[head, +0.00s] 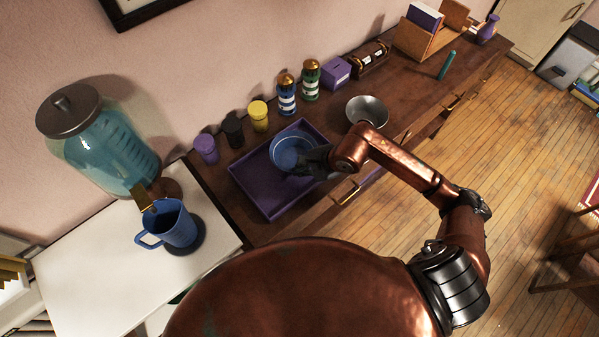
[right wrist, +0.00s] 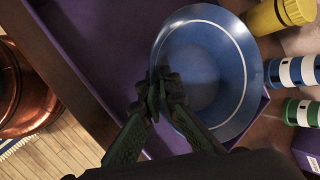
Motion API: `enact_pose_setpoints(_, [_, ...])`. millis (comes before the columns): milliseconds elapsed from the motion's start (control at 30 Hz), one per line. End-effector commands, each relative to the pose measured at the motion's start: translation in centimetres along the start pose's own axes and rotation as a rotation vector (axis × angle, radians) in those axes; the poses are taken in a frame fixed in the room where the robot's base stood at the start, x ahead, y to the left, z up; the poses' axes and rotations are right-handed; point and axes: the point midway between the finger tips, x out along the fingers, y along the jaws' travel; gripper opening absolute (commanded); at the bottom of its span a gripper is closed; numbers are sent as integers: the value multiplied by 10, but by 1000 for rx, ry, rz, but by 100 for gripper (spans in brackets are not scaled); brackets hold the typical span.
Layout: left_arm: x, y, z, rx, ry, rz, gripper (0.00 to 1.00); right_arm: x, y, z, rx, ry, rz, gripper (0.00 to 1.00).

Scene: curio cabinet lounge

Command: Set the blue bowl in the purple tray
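The blue bowl (head: 289,146) is upright within the outline of the purple tray (head: 262,197) in the head view, toward its far right part. In the right wrist view the bowl (right wrist: 215,70) has a pale ring near its rim, with the purple tray (right wrist: 98,38) beneath and around it. I cannot tell whether it touches the tray floor. My right gripper (head: 304,160) is at the bowl's near right side. In the right wrist view its fingertips (right wrist: 160,88) are closed together on the bowl's rim. My left gripper is out of view.
Purple, black and yellow jars (head: 258,116) stand behind the tray, with blue and green striped shakers (head: 286,97) to their right. A metal bowl (head: 367,109) is right of the tray. A blue mug (head: 172,226) and a glass dispenser (head: 108,150) stand on the left.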

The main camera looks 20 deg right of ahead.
Motion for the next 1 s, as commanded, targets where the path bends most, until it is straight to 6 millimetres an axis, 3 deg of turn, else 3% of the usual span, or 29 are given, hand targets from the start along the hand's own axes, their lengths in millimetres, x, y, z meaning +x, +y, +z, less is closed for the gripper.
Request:
enact_pose_setpoints(133, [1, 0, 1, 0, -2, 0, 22, 15, 8, -6, 2, -2, -1, 0])
enact_pose_setpoints(433, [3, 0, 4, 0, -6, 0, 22, 17, 9, -8, -1, 0, -2, 0])
enact_pose_setpoints(733, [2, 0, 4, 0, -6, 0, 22, 16, 10, -8, 1, 1, 1, 22])
enact_pose_setpoints(1000, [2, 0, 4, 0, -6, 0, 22, 16, 10, -8, 1, 1, 1, 22])
